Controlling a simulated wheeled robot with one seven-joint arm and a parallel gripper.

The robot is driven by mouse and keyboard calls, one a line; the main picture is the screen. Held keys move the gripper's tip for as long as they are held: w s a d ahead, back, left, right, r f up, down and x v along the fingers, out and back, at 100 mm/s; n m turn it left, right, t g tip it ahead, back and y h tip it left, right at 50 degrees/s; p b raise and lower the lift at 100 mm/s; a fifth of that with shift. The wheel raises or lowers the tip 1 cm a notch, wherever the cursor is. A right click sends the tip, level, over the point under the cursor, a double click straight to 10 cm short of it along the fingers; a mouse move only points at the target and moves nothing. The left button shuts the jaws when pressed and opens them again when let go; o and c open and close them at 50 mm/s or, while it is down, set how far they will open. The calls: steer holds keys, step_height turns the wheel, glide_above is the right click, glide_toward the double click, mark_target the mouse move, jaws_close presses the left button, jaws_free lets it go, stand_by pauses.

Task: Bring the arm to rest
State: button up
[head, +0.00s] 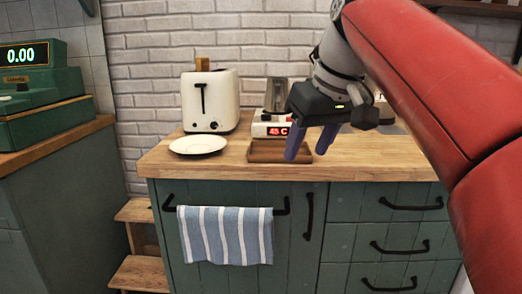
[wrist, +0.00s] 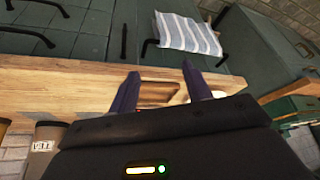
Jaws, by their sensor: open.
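My gripper (head: 308,145) hangs from my red arm on the right of the head view, above the wooden counter. Its two blue-purple fingers are apart, with nothing held between them. In the wrist view the fingers of my gripper (wrist: 160,90) point toward the counter edge and stand apart. Behind the fingers in the head view is a brown wooden tray (head: 264,158), partly hidden by them. I cannot tell whether the fingers touch it.
A white plate (head: 199,145) lies on the counter (head: 230,163), with a white toaster (head: 211,102) behind it. A device with a red display (head: 271,130) stands behind the tray. A striped towel (head: 226,236) hangs below.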

steer(key=s+d+f+m, duration=0.1)
steer(key=s+d+f, duration=0.1)
steer(key=s+f, duration=0.3)
steer(key=s+d+f+m+t+h, duration=0.1)
steer(key=s+f, duration=0.4)
steer(key=f, duration=0.8)
steer(key=s+d+f+m+h, duration=0.1)
steer(key=s+d+f+m, duration=0.2)
steer(key=f, duration=0.7)
steer(key=shift+s+d, duration=0.7)
steer(key=shift+s, duration=0.55)
